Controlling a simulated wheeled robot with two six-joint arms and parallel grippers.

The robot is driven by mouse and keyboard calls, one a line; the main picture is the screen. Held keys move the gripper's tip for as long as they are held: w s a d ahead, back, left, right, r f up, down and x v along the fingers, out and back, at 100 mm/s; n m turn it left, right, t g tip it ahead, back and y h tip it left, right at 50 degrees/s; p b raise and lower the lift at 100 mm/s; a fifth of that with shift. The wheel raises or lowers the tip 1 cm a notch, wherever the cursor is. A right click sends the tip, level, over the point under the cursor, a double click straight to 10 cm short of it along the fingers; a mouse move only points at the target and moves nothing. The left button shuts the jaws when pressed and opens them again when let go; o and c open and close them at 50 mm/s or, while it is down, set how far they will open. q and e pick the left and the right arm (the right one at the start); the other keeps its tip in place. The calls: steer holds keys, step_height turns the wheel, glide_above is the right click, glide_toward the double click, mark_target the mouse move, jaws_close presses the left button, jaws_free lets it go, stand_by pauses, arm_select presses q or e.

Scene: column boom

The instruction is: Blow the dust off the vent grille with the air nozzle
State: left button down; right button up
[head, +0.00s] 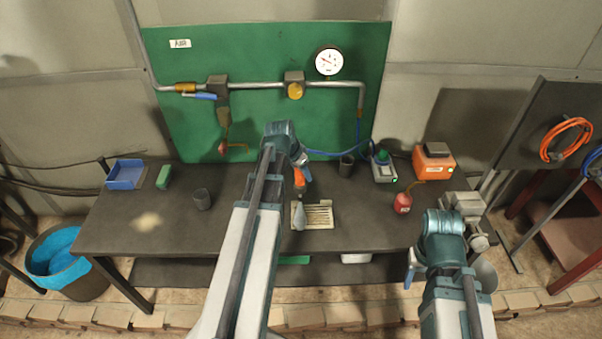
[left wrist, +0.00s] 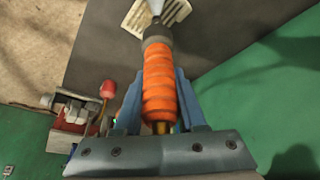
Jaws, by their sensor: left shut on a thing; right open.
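The air nozzle (head: 299,179) has an orange ribbed grip and a dark collar. My left gripper (head: 300,165) is shut on this grip; the left wrist view shows the grip (left wrist: 161,82) between its blue fingers. The nozzle points down at the vent grille (head: 319,215), a pale slatted plate on the dark bench, also in the left wrist view (left wrist: 178,13). A pale blue-grey tapered shape below the nozzle covers the grille's left part; I cannot tell whether it touches. Dust on the slats is too small to make out. My right gripper (head: 411,270) is open at the bench's front right.
The bench (head: 250,235) holds a blue tray (head: 125,174), green block (head: 164,177), dark cups (head: 202,199), a red container (head: 403,202) and an orange box (head: 434,162). A sandy patch (head: 147,221) lies at left. Pipes and a gauge (head: 328,61) are behind.

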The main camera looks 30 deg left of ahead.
mark_target(303, 184)
arm_select(q)
steer(key=shift+f+b, duration=2.65)
steer(key=shift+f, duration=0.1)
steer(key=shift+w+d, duration=0.1)
steer(key=shift+w+d, duration=0.6)
steer(key=shift+d, duration=0.3)
steer(key=shift+w+d, duration=0.55)
steer(key=shift+d, duration=0.45)
steer(key=shift+w+d, duration=0.6)
steer(key=shift+d, duration=0.35)
steer(key=shift+w+d, duration=0.55)
steer(key=shift+d, duration=0.35)
steer(key=shift+w+a+r, duration=0.1)
steer(key=shift+w, duration=0.05)
